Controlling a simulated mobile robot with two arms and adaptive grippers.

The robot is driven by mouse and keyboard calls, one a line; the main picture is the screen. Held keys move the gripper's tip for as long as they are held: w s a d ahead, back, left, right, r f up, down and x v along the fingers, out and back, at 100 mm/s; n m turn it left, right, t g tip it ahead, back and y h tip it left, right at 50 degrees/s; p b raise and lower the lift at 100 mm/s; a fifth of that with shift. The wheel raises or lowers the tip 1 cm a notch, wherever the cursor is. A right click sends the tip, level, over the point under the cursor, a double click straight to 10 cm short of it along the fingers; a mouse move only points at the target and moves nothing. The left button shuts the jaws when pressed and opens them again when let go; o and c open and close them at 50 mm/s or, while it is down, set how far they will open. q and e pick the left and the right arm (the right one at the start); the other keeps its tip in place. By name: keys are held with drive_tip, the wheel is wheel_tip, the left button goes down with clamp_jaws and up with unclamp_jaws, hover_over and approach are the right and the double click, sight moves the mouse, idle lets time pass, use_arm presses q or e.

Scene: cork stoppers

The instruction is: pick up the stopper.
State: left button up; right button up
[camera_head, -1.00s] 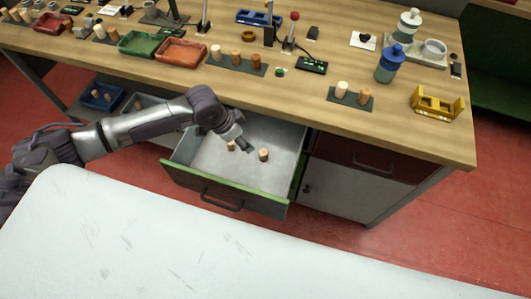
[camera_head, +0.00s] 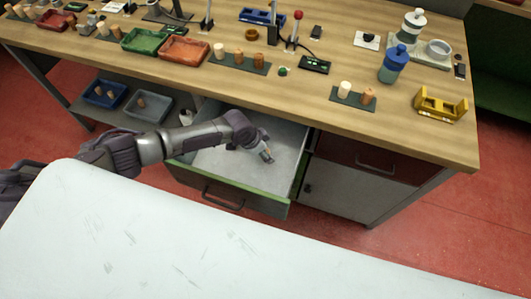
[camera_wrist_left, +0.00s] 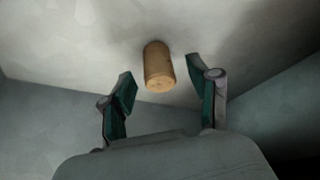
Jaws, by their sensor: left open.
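A tan cork stopper (camera_wrist_left: 158,66) shows in the left wrist view, in the grey open drawer (camera_head: 210,163). My left gripper (camera_head: 267,156) is inside the drawer in the head view, its arm coming in from the left. In the left wrist view, its two green-padded fingers (camera_wrist_left: 159,76) are open, one on either side of the stopper's near end. I see a gap between the stopper and each finger. In the head view my gripper and forearm largely hide the stoppers in the drawer. My right gripper is not in view.
Drawer walls with a green front rim (camera_head: 240,197) surround my gripper. The wooden bench top (camera_head: 290,90) above holds several corks on dark mats, trays, bottles and a yellow holder (camera_head: 440,104). A blue bin (camera_head: 105,95) sits on the lower shelf. A white surface (camera_head: 190,245) lies in front.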

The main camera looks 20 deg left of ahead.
use_arm(q)
drive_tip(key=shift+w+d+f, duration=0.1)
drive_tip(key=shift+w+f, duration=0.05)
drive_tip(key=shift+f, duration=0.2)
drive_tip(key=c, duration=0.8)
drive_tip(key=shift+c, duration=0.2)
drive_tip(key=shift+r, duration=0.15)
